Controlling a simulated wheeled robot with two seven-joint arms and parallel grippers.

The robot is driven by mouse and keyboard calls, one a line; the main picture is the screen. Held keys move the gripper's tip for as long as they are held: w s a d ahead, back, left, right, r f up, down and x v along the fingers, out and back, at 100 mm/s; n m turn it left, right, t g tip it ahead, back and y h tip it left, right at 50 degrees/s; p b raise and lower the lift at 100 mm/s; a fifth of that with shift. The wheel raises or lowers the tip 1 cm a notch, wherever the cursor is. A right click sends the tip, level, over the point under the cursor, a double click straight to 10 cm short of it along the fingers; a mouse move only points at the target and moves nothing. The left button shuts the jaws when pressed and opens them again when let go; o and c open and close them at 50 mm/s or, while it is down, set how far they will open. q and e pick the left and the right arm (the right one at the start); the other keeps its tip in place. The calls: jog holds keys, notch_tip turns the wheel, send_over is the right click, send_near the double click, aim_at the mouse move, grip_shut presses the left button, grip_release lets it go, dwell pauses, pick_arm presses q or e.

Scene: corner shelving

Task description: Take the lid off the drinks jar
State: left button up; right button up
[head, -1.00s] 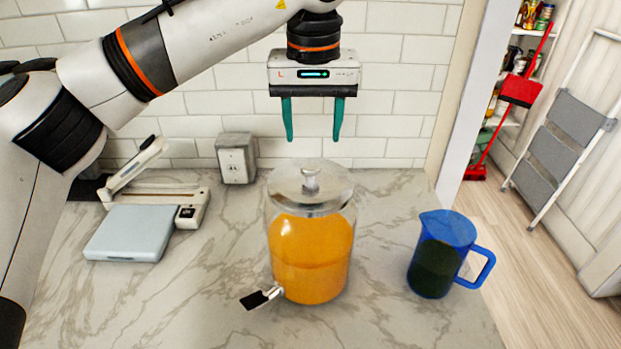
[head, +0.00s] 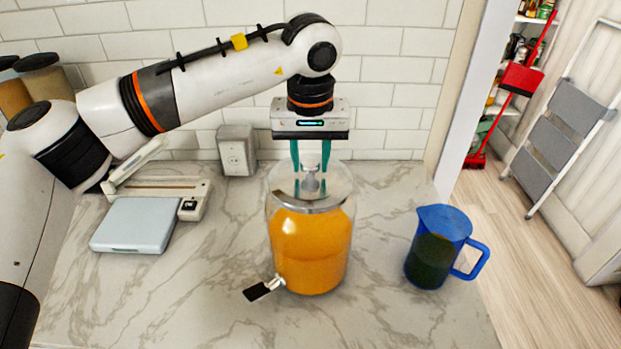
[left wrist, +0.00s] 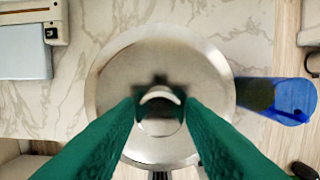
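The drinks jar (head: 310,250) stands upright on the marble counter. It is clear, holds orange drink, and has a tap with a black handle at its lower left. Its shiny round metal lid (head: 339,187) is seated on top, with a small knob (head: 309,184) in the middle. My left gripper (head: 310,180) points straight down over the lid, its green fingers on either side of the knob. In the left wrist view, the knob (left wrist: 160,112) sits between the fingertips, with a narrow gap at each side. My right gripper is out of view.
A blue pitcher (head: 443,247) with dark contents stands to the right of the jar, near the counter's right edge. A scale-like device (head: 135,225) lies to the left. The counter in front is clear.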

pick_arm(q)
grip_shut()
jog(key=shift+r, duration=0.1)
